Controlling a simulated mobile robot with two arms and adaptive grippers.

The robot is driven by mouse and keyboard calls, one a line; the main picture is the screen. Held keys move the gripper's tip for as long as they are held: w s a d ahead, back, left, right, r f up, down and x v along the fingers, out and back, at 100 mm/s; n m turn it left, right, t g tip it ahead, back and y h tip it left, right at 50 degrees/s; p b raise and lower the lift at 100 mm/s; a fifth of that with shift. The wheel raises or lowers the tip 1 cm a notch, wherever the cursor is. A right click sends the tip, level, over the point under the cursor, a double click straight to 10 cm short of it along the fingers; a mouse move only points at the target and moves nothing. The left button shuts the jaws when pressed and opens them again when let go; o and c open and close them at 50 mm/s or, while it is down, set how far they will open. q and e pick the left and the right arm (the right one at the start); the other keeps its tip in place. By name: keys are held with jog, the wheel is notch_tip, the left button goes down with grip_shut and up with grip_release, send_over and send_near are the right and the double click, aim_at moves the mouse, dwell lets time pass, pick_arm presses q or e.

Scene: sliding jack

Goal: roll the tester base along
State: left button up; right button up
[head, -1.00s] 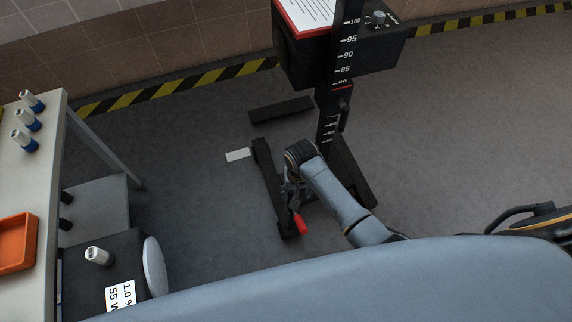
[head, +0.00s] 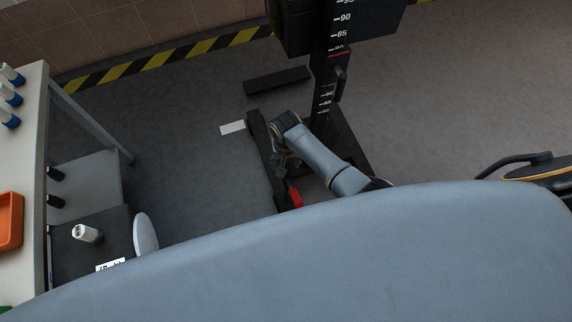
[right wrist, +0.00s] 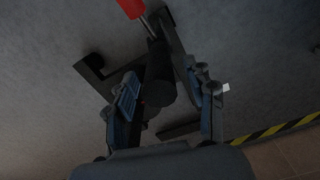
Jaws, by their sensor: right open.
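The tester base (head: 262,147) is a dark frame on the floor with a long leg and an upright scale column (head: 326,88). A red-ended part (head: 295,195) shows low beside the leg. My right gripper (head: 281,160) is down at the base, between the leg and the column, partly hidden by its own arm. In the right wrist view, its fingers (right wrist: 165,78) are apart, with a dark bar (right wrist: 158,62) between them. I cannot tell whether they touch it. The red part (right wrist: 131,8) shows at the top there. My left gripper is not in view.
A white floor mark (head: 232,128) and a dark floor bar (head: 277,79) lie close to the base. A workbench (head: 32,125) with an orange tray (head: 10,220) stands at the left. Yellow-black tape (head: 160,60) runs along the wall.

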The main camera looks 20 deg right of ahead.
jog(key=shift+f, duration=0.55)
